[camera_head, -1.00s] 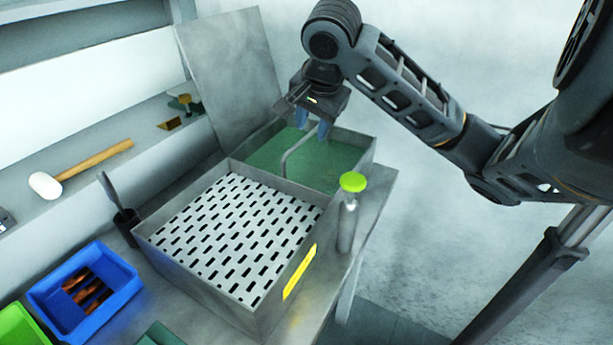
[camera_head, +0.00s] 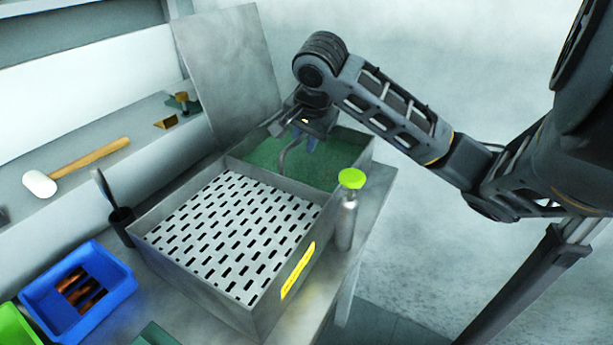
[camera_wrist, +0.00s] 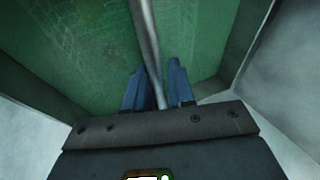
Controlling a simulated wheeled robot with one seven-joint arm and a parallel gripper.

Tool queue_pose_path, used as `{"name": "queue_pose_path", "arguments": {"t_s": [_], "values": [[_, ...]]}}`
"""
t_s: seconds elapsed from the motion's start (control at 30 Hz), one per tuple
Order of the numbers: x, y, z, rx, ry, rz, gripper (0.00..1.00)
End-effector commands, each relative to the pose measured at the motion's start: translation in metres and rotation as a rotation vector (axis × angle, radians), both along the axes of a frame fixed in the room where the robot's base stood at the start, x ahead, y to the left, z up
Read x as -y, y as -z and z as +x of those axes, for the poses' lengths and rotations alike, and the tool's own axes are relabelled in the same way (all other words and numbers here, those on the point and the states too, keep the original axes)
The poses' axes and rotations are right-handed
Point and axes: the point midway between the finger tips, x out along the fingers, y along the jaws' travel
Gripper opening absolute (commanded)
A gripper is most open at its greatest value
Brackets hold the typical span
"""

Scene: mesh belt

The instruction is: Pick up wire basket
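In the head view, a bent metal rod (camera_head: 284,158), which looks like the wire basket's handle, rises from the green-floored compartment at the back of the metal tank. My gripper (camera_head: 311,145) points down at its upper part. In the wrist view, the rod (camera_wrist: 148,42) runs from the top edge down to the gap between my blue fingers (camera_wrist: 157,82). The fingers are fairly close together; whether they press on the rod is not clear. A faint mesh pattern (camera_wrist: 95,25) shows over the green floor; the basket's body is hard to make out.
The tank's front compartment has a slotted plate (camera_head: 232,232). A green-topped bottle (camera_head: 347,215) stands by its right wall. A grey panel (camera_head: 228,80) leans behind. A blue bin (camera_head: 80,293), a dark cup (camera_head: 121,225) and a mallet (camera_head: 75,168) are at left.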

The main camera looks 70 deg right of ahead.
Motion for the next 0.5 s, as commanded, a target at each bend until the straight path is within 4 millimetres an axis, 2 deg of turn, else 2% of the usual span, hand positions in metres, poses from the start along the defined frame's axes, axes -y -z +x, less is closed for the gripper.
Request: {"name": "queue_pose_path", "arguments": {"t_s": [0.03, 0.23, 0.5], "values": [[-0.0001, -0.0001, 0.0000, 0.000, 0.000, 0.000, 0.18], [-0.0002, 0.0000, 0.0000, 0.000, 0.000, 0.000, 0.00], [-0.0002, 0.0000, 0.0000, 0.000, -0.001, 0.000, 0.00]]}}
